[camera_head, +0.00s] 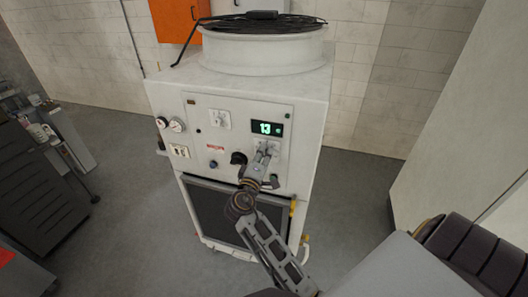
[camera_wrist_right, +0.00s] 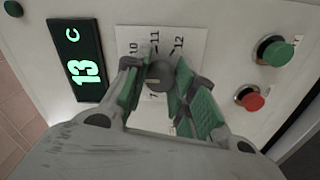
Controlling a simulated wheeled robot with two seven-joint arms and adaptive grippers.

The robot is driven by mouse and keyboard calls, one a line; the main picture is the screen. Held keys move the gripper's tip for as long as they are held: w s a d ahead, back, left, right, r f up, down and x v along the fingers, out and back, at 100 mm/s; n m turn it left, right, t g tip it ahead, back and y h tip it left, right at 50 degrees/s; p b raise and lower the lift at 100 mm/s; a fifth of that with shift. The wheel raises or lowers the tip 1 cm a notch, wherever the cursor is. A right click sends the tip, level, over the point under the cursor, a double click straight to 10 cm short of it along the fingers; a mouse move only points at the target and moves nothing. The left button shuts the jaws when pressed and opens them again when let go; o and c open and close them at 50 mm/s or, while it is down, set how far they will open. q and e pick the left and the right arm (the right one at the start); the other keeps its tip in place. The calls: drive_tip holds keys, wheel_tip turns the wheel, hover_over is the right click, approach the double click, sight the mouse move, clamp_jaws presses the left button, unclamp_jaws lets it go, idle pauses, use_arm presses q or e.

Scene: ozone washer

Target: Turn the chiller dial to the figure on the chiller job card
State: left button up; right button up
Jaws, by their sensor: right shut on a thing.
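The white chiller (camera_head: 312,95) stands ahead of me, with a digital display (camera_head: 266,128) on its front panel. The display reads 13, and in the wrist view (camera_wrist_right: 82,65) it reads 13 C. My right gripper (camera_head: 264,160) is at the panel just below the display. In the wrist view its green-padded fingers (camera_wrist_right: 157,77) are shut on the grey dial (camera_wrist_right: 160,73). I cannot make out a readable job card. My left gripper is out of view.
A green button (camera_wrist_right: 278,52) and a red button (camera_wrist_right: 253,101) sit close to the dial. A dark cabinet (camera_head: 35,180) stands at the left, with open floor between.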

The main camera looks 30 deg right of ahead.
drive_tip(key=n+p, duration=0.3)
drive_tip(key=n, duration=0.1)
drive_tip(key=shift+f+n+p, duration=0.15)
drive_tip(key=shift+n+p, duration=0.5)
drive_tip(key=shift+n, duration=1.25)
drive_tip(key=o, duration=1)
drive_tip(key=shift+o, duration=0.2)
drive_tip(key=shift+s+a, duration=0.1)
